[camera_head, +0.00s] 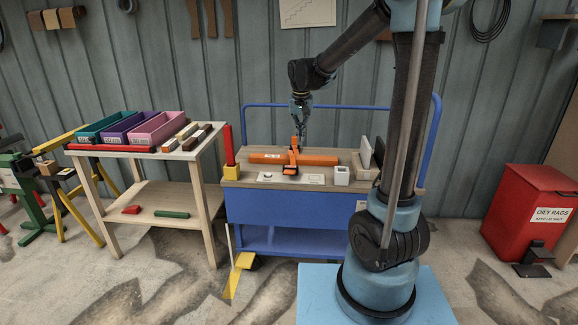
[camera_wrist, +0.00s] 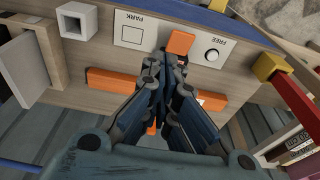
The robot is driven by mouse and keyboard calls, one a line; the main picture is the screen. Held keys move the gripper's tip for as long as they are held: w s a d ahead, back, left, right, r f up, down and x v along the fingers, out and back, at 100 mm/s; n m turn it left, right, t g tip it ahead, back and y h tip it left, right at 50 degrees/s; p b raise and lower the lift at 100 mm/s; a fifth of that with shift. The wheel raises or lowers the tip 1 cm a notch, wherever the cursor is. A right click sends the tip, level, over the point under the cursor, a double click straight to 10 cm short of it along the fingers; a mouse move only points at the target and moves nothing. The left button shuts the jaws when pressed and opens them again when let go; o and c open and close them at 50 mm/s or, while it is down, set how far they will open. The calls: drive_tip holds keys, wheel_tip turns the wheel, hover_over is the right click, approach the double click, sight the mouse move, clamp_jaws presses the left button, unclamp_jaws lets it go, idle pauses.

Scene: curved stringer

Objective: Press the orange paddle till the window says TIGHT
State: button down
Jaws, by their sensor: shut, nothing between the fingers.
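An orange bar (camera_head: 325,159) lies across the wooden top of the blue cart, with an orange upright piece crossing it. The orange paddle (camera_wrist: 180,43) is a small block in front of the bar. White plates marked FREE (camera_wrist: 205,52) and PARK (camera_wrist: 133,30) lie on either side of the paddle. Contact cannot be told. The fingers hide the bar's middle.
A white square holder (camera_head: 341,175) and upright boards (camera_head: 366,153) stand right on the cart top (camera_head: 232,182). A red post in a yellow base (camera_head: 231,171) stands at its left corner. A blue rail (camera_head: 243,125) rises behind. A wooden table with bins stands left.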

hover_over(289, 171)
drive_tip(key=f, duration=0.2)
drive_tip(key=shift+s+r, duration=0.2)
drive_tip(key=shift+s, duration=0.1)
drive_tip(key=f, duration=0.3)
drive_tip(key=w+f, duration=0.1)
drive_tip(key=f, duration=0.5)
drive_tip(key=shift+w+f, duration=0.25)
drive_tip(key=shift+w, duration=0.05)
drive_tip(key=f, duration=0.1)
drive_tip(key=s+f, duration=0.1)
drive_tip(key=f, duration=0.1)
drive_tip(key=shift+f, duration=0.65)
drive_tip(key=shift+s, duration=0.15)
